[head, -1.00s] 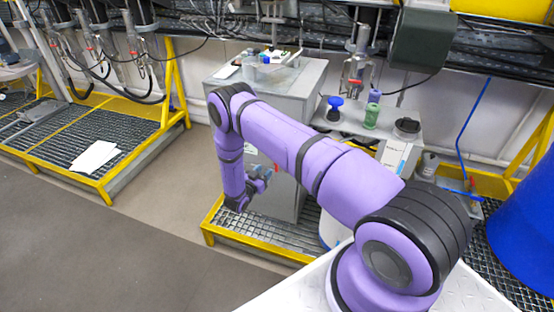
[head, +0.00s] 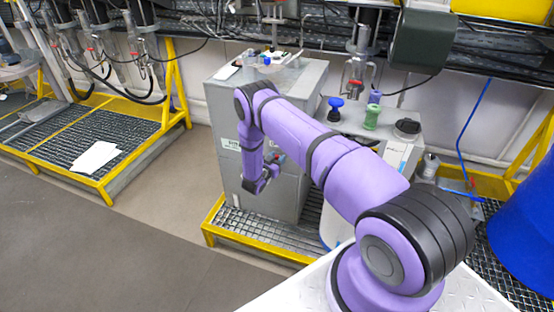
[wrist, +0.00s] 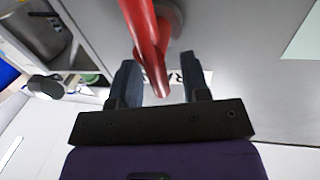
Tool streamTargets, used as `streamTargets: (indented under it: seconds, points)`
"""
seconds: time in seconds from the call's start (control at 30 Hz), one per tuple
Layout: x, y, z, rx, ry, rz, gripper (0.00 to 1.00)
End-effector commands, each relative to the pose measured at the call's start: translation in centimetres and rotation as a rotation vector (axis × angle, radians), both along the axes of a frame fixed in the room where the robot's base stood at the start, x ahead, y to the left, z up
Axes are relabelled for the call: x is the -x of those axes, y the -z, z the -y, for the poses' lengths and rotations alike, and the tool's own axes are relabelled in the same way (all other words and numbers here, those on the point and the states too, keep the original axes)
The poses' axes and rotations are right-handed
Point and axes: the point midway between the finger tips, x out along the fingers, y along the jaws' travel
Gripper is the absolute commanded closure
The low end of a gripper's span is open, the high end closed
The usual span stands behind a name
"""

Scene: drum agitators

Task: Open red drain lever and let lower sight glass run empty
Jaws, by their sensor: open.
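The red lever (wrist: 148,40) shows in the wrist view as a long red handle on a round grey mount against a grey panel. It reaches down between the two dark fingers of my gripper (wrist: 160,68), which is open with a gap on the right side of the lever. I cannot tell whether the left finger touches it. In the head view my gripper (head: 267,175) is low at the front of the grey cabinet (head: 290,105), with a small red bit just behind it. I cannot make out a lower sight glass or its level.
Bottles with blue (head: 335,103) and green (head: 371,117) tops stand on the bench right of the cabinet. A yellow-edged grating (head: 255,238) lies below my gripper. A blue drum (head: 525,235) stands at the right. The grey floor at the left is clear.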

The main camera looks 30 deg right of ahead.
Motion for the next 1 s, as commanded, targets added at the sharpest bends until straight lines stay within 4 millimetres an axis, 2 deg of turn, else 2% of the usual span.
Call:
streamTargets:
  seconds: [0.13, 0.3, 0.67, 1.0]
  points:
    - [0.01, 0.0, 0.0, 0.0, 0.0, 0.0, 0.6]
    - [0.01, -0.01, 0.0, 0.0, 0.0, 0.0, 0.99]
    - [0.12, 0.0, 0.05, -0.02, 0.0, 0.025, 1.0]
    - [0.7, 0.09, 0.51, -0.15, 0.001, 0.19, 1.0]
